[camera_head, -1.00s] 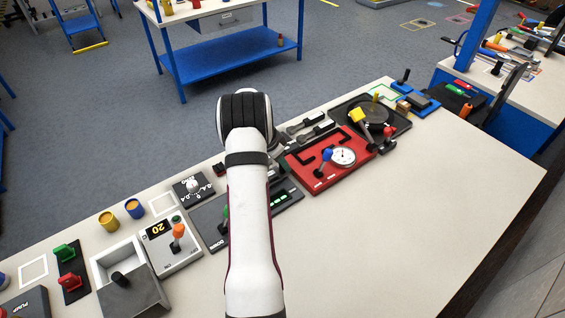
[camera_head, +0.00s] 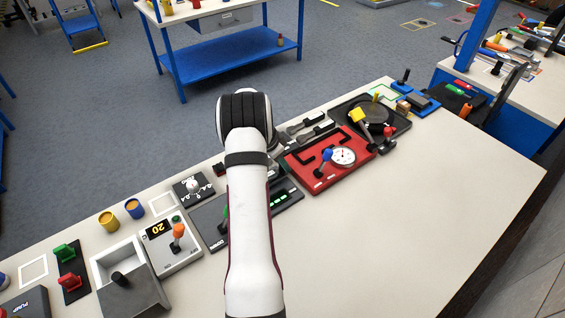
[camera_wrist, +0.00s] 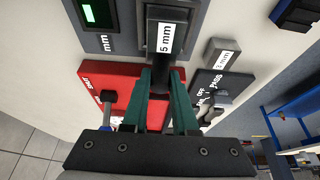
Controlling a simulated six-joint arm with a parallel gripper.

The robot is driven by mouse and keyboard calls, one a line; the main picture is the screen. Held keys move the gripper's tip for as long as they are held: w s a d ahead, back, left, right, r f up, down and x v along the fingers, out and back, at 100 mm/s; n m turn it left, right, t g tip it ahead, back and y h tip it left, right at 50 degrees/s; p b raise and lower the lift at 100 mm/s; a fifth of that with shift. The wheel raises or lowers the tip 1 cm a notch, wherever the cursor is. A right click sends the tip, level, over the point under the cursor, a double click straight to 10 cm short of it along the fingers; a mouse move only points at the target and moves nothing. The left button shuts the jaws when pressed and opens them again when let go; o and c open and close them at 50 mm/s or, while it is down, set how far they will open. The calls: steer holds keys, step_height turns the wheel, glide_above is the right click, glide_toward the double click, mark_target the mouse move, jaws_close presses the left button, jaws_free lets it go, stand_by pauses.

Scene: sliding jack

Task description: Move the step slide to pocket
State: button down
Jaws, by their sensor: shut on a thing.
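In the wrist view, my gripper (camera_wrist: 164,88) has two green fingers closed around the near part of a dark block. The block carries a white "5 mm" label (camera_wrist: 166,36) and I take it to be the step slide. It lies along a dark grey panel with a lit green display (camera_wrist: 95,12). In the head view, my arm covers the gripper and the block. The panel (camera_head: 289,196) shows there only on either side of my arm. I cannot make out which spot is the pocket.
A red panel (camera_head: 305,178) with a blue-knobbed lever and dial stands to the right. In the wrist view, a grey labelled block (camera_wrist: 222,55) is right of the fingers. A grey open box (camera_head: 112,262) and orange-knobbed unit (camera_head: 180,250) stand left. The front right tabletop is clear.

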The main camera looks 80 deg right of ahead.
steer(key=w+a, duration=0.5)
steer(key=shift+w+a, duration=0.35)
steer(key=shift+w, duration=0.05)
steer(key=c, duration=0.7)
jaws_free()
steer(key=shift+r, duration=0.15)
steer(key=v, duration=1.5)
steer(key=shift+a+r, duration=0.1)
steer(key=shift+r, duration=0.2)
